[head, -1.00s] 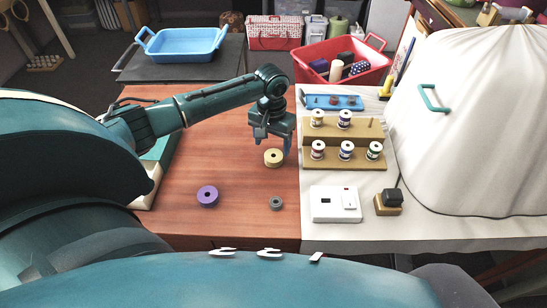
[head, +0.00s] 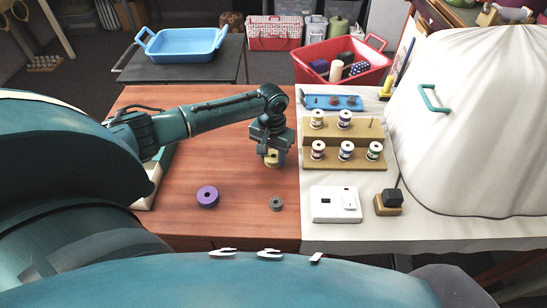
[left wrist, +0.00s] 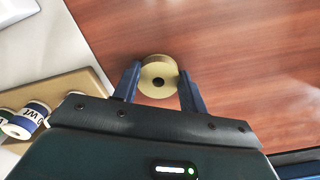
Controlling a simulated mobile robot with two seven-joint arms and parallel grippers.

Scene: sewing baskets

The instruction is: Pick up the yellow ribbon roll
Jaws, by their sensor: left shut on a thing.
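The yellow ribbon roll (head: 272,163) is on the wooden table near its right edge, partly hidden under my left gripper (head: 271,155). In the left wrist view the roll (left wrist: 158,66) lies flat between the two blue fingers of the left gripper (left wrist: 158,82), with its dark centre hole facing the camera. The left gripper is shut on the roll from both sides. Whether the roll touches the table or is slightly raised, I cannot tell. My right gripper is not in view.
A purple roll (head: 208,197) and a small grey roll (head: 276,203) lie nearer on the wooden table (head: 180,225). On the right stand a wooden spool rack (head: 333,157) and a white switch box (head: 335,204). A blue tub (head: 180,54) and red basket (head: 375,66) are farther back.

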